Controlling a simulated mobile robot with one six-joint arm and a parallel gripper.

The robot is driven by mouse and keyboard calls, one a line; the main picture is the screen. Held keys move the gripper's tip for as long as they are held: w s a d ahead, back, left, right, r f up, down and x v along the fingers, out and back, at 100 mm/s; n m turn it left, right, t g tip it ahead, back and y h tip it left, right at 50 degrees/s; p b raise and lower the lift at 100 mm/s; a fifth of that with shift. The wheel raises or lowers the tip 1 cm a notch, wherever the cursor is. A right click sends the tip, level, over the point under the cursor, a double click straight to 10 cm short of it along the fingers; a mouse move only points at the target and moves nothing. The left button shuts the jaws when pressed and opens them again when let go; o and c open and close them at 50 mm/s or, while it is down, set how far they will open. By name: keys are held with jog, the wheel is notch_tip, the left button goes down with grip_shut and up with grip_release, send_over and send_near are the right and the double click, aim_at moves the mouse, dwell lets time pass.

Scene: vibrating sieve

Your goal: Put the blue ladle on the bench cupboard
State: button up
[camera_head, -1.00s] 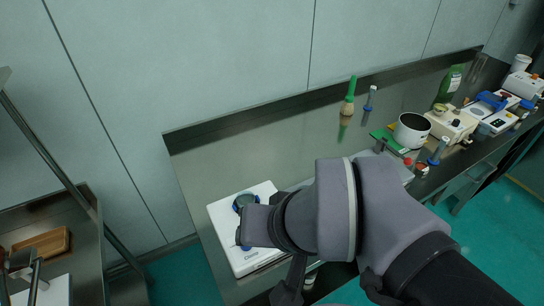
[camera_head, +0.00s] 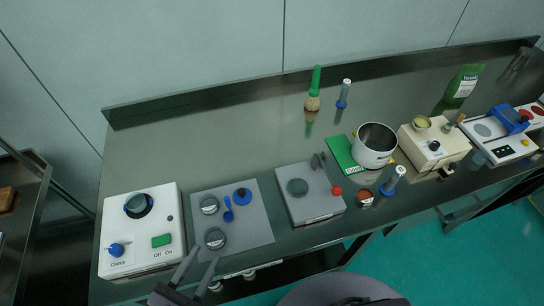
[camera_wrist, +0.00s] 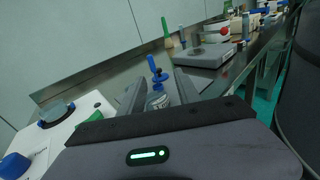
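The blue ladle (camera_head: 228,209) is small and lies on a grey mat (camera_head: 262,226) on the steel bench (camera_head: 255,140), between dark-topped round pieces (camera_head: 209,205) and a blue round piece (camera_head: 242,196). My gripper (camera_head: 197,267) is in front of the mat near the bench's front edge, apart from the ladle. Its two fingers are spread with nothing held. In the wrist view, blue parts show beyond and between the fingers, the ladle (camera_wrist: 160,77) seemingly among them. The bench cupboard's front is mostly below the bench top and dark.
A white sieve base (camera_head: 170,222) with a blue knob stands left of the mat. A grey scale-like device (camera_head: 313,211) stands right of it. A white pot (camera_head: 374,146), a green brush (camera_head: 314,88) and several instruments stand farther right. The bench's back middle is clear.

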aim_at(226, 203)
jog(key=shift+f+n+t+y, duration=0.4)
jog(key=shift+f+n+y, duration=0.05)
jog(key=shift+n+y, duration=0.05)
jog(key=b+x, duration=0.1)
jog(key=x, duration=0.4)
jog(key=a+b+x, duration=0.1)
jog(key=x, duration=0.5)
jog(key=b+x, duration=0.1)
jog(key=x, duration=0.4)
jog(key=shift+w+r+b, duration=0.25)
jog(key=shift+w+b, duration=0.1)
jog(key=shift+w, duration=0.25)
jog(key=shift+s+a, duration=0.1)
grip_shut()
